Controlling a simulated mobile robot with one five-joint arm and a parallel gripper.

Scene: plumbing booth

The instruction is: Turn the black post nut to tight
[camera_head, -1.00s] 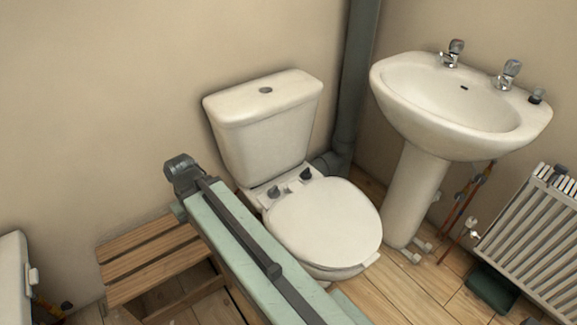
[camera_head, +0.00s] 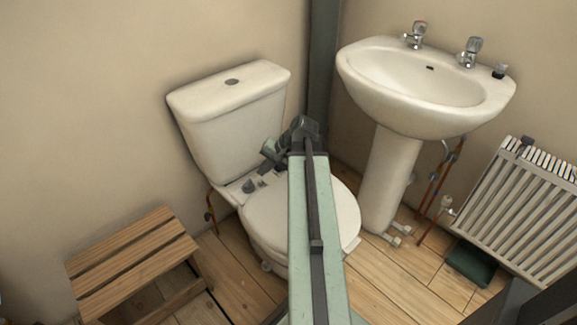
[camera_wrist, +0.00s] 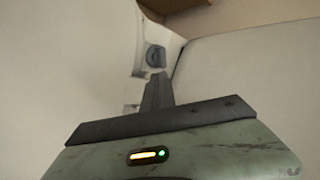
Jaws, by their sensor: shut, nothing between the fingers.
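A dark, round, ridged post nut (camera_wrist: 155,57) stands on the white pan behind the toilet seat, in the upper middle of the wrist view. My gripper (camera_wrist: 157,77) is shut and empty, with its fingertips just below the nut in that picture. I cannot tell whether they touch it. In the head view, my gripper (camera_head: 264,169) points down into the gap between the cistern and the seat. A dark post nut (camera_head: 247,186) shows just left of it; the second hinge post is hard to make out behind my arm.
The white cistern (camera_head: 232,115) rises behind my gripper, and the closed toilet seat (camera_head: 264,222) lies in front. A basin (camera_head: 430,85) on a pedestal and a radiator (camera_head: 520,205) stand to the right. A wooden step stool (camera_head: 130,255) is at left.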

